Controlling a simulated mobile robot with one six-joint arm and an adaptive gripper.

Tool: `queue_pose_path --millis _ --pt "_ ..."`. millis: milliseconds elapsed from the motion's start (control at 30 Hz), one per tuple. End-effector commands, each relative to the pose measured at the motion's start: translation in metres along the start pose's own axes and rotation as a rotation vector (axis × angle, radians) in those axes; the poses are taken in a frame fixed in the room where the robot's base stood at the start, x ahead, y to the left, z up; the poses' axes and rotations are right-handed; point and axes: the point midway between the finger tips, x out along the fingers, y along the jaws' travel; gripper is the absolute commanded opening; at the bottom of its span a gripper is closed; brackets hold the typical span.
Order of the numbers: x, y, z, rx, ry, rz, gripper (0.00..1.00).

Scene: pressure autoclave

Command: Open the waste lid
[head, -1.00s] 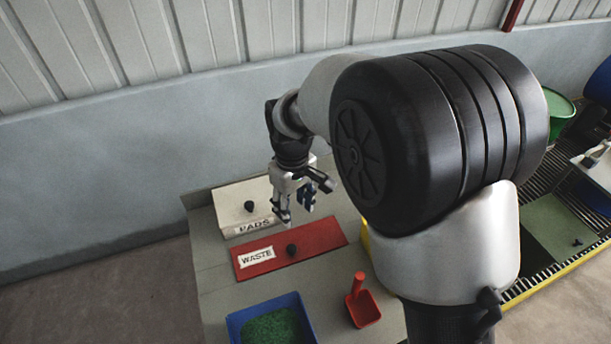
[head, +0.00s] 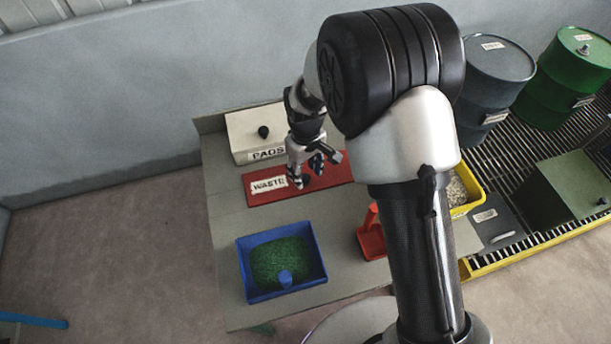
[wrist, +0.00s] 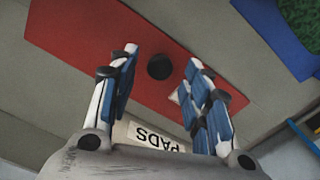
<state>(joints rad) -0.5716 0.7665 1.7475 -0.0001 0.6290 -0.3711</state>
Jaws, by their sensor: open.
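The red waste lid (head: 328,173) lies flat on the bench, with a white WASTE label (head: 268,184) on its left part. In the wrist view the red lid (wrist: 110,50) fills the upper middle, and its round black knob (wrist: 160,66) shows just beyond and between my fingertips. My gripper (head: 308,180) is open and empty above the lid in the head view, hiding the knob there. In the wrist view my gripper (wrist: 163,72) points down at the lid with its fingers apart; I cannot tell the exact height gap.
A white PADS box (head: 245,128) with a black knob stands behind the lid. A blue tray (head: 243,262) of green granules and a red scoop (head: 371,240) are in front. A yellow bin (head: 470,184) and drums (head: 497,75) are to the right.

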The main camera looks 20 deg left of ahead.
Motion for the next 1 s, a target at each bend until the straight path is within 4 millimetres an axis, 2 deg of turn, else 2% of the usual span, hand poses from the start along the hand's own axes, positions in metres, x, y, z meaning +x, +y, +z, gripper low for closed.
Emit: queue_pose_path --millis 133,467,1000 --pt "0.0142 0.0001 -0.0002 0.000 0.000 0.000 0.44" --pt "0.0168 0.0002 -0.0006 0.000 0.002 0.001 0.44" --pt "0.0166 0.0002 -0.0005 0.000 0.001 0.001 0.10"
